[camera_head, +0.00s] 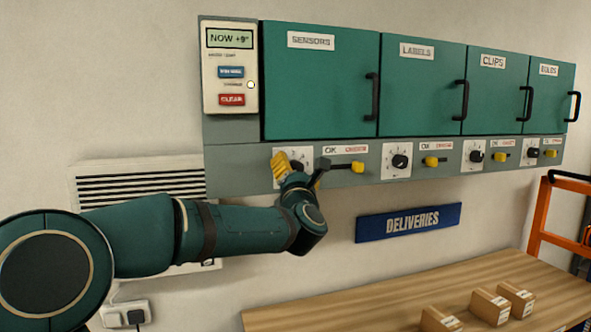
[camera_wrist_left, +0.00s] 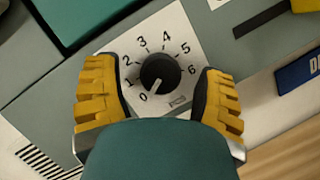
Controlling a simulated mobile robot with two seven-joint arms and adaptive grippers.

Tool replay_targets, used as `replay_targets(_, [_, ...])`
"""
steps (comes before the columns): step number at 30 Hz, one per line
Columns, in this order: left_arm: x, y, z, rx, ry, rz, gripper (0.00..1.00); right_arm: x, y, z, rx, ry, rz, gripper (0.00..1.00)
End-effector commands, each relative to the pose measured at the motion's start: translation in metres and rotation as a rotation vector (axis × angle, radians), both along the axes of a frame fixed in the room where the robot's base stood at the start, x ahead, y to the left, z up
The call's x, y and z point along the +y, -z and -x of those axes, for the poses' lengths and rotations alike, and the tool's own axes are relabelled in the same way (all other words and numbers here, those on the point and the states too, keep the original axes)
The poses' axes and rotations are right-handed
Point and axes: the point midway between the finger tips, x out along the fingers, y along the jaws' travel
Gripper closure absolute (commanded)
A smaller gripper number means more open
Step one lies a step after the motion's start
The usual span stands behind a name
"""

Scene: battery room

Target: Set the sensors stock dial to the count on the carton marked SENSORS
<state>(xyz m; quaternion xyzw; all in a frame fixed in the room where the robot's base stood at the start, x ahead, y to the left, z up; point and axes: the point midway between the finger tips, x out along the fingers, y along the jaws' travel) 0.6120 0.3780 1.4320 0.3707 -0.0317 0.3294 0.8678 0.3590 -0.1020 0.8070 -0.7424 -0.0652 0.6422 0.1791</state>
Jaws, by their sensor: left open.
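The sensors stock dial (camera_wrist_left: 161,72) is a black knob on a white plate numbered 0 to 6, below the SENSORS cabinet door (camera_head: 320,85). In the left wrist view its white mark points toward 0. My left gripper (camera_head: 298,168) is at this dial, open, with one yellow finger on each side of the knob; gaps show between the fingers and the knob. In the head view the gripper hides most of the dial plate (camera_head: 305,156). Three cartons (camera_head: 491,306) stand on the wooden table; I cannot read their markings. My right gripper is out of view.
A yellow-tipped lever (camera_head: 357,167) sits just right of the dial. LABELS, CLIPS and another door (camera_head: 551,95) follow, with dials below. A panel (camera_head: 231,68) reads "NOW +9" with blue and red buttons. A DELIVERIES sign (camera_head: 409,222) hangs above the table (camera_head: 360,305).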

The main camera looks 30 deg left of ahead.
Motion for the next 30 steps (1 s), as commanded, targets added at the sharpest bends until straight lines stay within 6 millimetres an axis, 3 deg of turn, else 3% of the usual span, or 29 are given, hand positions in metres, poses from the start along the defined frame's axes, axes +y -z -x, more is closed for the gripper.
replay_targets(9, [0.0009, -0.0002, -0.0012, 0.001, 0.0, -0.001, 0.32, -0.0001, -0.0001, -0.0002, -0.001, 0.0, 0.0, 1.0])
replay_targets(15, [0.001, -0.0003, -0.0011, 0.001, 0.0, -0.001, 0.98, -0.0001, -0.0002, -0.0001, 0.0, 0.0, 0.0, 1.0])
replay_targets(30, [0.001, -0.0012, -0.0003, 0.093, 0.0, -0.081, 0.99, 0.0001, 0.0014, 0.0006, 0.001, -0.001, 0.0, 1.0])
